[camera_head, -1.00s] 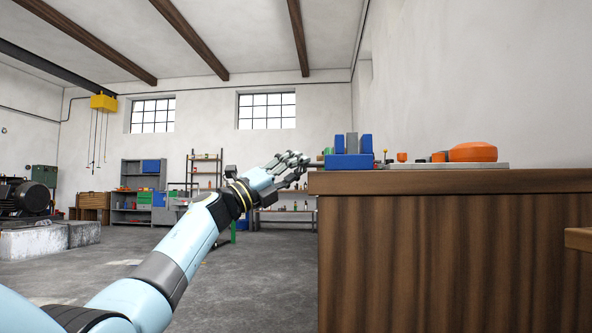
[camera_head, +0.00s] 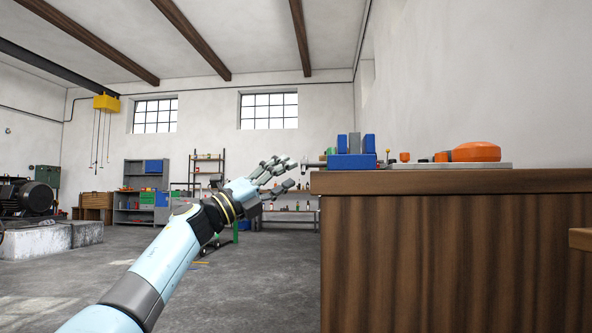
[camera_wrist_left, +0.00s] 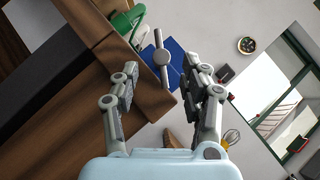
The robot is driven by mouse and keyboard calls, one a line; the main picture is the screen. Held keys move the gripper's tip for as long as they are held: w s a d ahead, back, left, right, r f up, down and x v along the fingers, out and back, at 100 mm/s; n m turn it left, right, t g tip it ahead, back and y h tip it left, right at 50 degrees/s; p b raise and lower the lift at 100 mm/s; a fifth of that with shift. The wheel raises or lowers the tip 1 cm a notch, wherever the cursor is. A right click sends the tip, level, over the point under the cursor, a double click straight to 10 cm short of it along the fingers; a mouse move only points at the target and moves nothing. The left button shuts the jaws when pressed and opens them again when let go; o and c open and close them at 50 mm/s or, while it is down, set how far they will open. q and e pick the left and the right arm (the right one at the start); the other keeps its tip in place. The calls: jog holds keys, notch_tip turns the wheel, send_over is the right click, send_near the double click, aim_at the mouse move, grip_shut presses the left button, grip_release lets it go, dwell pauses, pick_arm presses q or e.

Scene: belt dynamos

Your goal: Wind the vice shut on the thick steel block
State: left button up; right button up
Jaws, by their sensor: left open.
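The blue vice (camera_head: 352,161) stands at the left end of the wooden bench. A grey steel block (camera_head: 354,144) is upright between its two blue jaws; I cannot tell whether both jaws touch it. In the left wrist view the vice's blue body (camera_wrist_left: 178,52) lies ahead, with a grey handle bar and round hub (camera_wrist_left: 161,57) in front of it. My left gripper (camera_head: 290,173) is open and empty, left of the vice and apart from it. In the left wrist view its fingers (camera_wrist_left: 162,72) spread either side of the hub's line, with nothing between them. My right gripper is not in view.
The wooden bench (camera_head: 450,250) fills the right side. On it, right of the vice, are a pale plate (camera_head: 455,165), an orange dome (camera_head: 474,152) and a small orange knob (camera_head: 404,157). A green object (camera_wrist_left: 124,22) is near the bench edge. The floor left of the bench is open.

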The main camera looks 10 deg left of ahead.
pick_arm(q)
jog(key=v, duration=0.7)
jog(key=shift+s+a+f, duration=0.2)
jog(key=shift+a, duration=0.1)
jog(key=shift+a, duration=0.1)
